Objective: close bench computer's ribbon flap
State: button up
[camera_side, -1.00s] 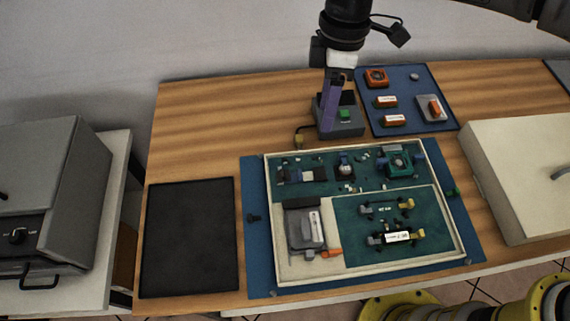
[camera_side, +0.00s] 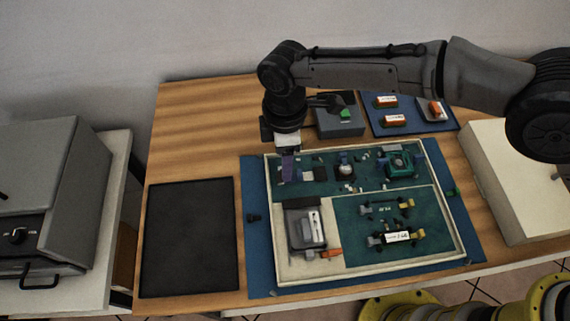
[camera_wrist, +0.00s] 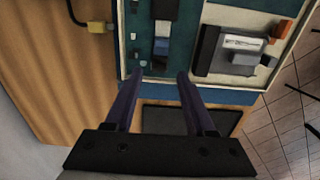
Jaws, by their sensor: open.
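The bench computer (camera_side: 276,262) is a cream-rimmed tray with green boards on a blue mat. On its upper left board is a small ribbon connector (camera_side: 318,174) with dark blue, pale and dark parts. In the wrist view the connector (camera_wrist: 162,28) lies just beyond my fingertips, in line with the gap between them. My gripper (camera_side: 288,172) points down over that board's left end, with purple fingers. In the wrist view my gripper (camera_wrist: 160,76) is open and empty. The fingers partly hide the connector in the side view; I cannot tell the flap's angle.
A grey drive unit (camera_side: 303,228) with an orange piece (camera_side: 330,253) sits in the tray's lower left. A black mat (camera_side: 190,240) lies left. A grey box with a green button (camera_side: 345,113) and a blue parts mat (camera_side: 388,131) are behind. A cream case stands right.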

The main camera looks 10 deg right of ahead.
jog(key=shift+f, duration=1.75)
grip_shut()
